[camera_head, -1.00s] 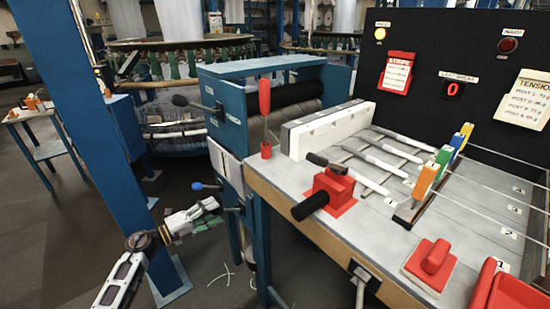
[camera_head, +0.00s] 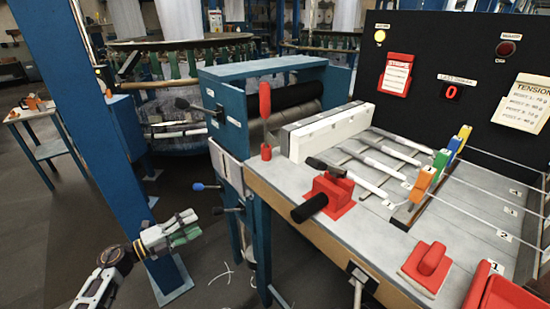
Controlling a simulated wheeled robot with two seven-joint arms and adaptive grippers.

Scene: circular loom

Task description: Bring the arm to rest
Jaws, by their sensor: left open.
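My left gripper (camera_head: 186,228) is open and empty at the lower left of the head view. It hangs in front of the blue post (camera_head: 92,120), left of the workbench and below its top. A blue-knobbed lever (camera_head: 205,186) and a black-knobbed lever (camera_head: 228,210) stick out from the blue frame to the right of the gripper, apart from it. My right gripper is not in view.
The workbench (camera_head: 330,240) holds a red clamp with a black handle (camera_head: 328,195), a red block (camera_head: 428,268) and colored clips (camera_head: 440,163). A black panel (camera_head: 460,70) stands behind. A circular loom (camera_head: 175,100) is at the back. Floor around the gripper is open.

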